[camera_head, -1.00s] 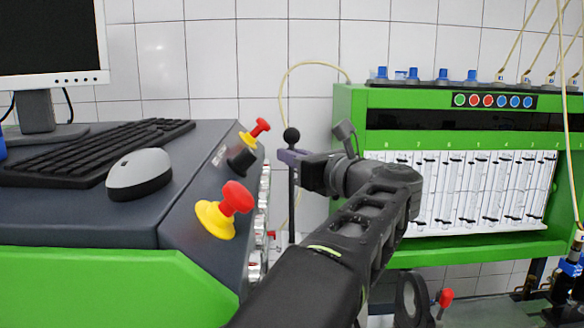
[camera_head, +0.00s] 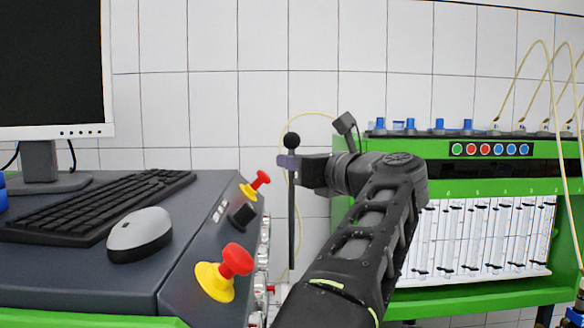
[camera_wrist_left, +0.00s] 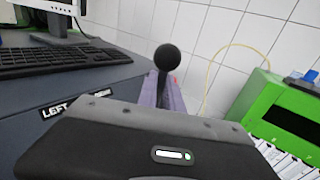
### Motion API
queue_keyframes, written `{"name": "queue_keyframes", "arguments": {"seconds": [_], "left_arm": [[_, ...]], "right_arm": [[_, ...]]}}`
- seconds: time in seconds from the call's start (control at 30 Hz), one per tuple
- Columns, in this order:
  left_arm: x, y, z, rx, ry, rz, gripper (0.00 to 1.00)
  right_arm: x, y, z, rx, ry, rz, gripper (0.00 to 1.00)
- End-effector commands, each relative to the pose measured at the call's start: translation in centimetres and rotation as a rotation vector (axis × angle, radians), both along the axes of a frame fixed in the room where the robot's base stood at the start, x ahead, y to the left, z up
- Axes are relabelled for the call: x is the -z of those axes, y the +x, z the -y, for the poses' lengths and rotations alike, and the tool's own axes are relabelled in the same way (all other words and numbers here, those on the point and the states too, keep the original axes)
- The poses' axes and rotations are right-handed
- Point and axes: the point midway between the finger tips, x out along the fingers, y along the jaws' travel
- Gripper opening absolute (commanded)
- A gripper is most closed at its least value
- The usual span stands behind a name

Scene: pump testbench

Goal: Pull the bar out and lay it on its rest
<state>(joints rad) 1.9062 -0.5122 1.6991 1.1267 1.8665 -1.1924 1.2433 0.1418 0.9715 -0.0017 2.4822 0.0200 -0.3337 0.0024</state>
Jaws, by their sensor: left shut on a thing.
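The bar (camera_head: 291,225) is a thin dark rod with a black ball on top, hanging upright in the head view. My left gripper (camera_head: 288,162) is shut on it just below the ball. In the left wrist view the ball of the bar (camera_wrist_left: 167,57) stands up between the fingers of my left gripper (camera_wrist_left: 163,92). The bar's lower end is at about the height of the red knobs on the console, and no socket shows around it. I cannot make out the rest in these views. My right gripper is not in view.
The dark console (camera_head: 110,265) with keyboard (camera_head: 95,208), mouse (camera_head: 140,234) and red-yellow knobs (camera_head: 227,270) stands left of the bar. The green test bench (camera_head: 480,295) stands to the right. A tiled wall lies behind, with a pale hose close behind the bar.

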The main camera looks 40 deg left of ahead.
Motion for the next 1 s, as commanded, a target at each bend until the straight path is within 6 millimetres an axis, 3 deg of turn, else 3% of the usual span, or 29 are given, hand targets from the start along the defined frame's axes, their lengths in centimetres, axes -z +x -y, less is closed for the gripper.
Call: {"name": "queue_keyframes", "arguments": {"seconds": [0.57, 1.0], "left_arm": [[-0.2, 0.0, 0.0, -0.001, 0.001, 0.002, 0.00], [-2.4, 0.0, -0.1, -0.002, 0.001, 0.002, 0.00]], "right_arm": [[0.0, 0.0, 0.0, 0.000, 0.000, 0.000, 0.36], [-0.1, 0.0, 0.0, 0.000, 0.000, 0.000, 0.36]]}}
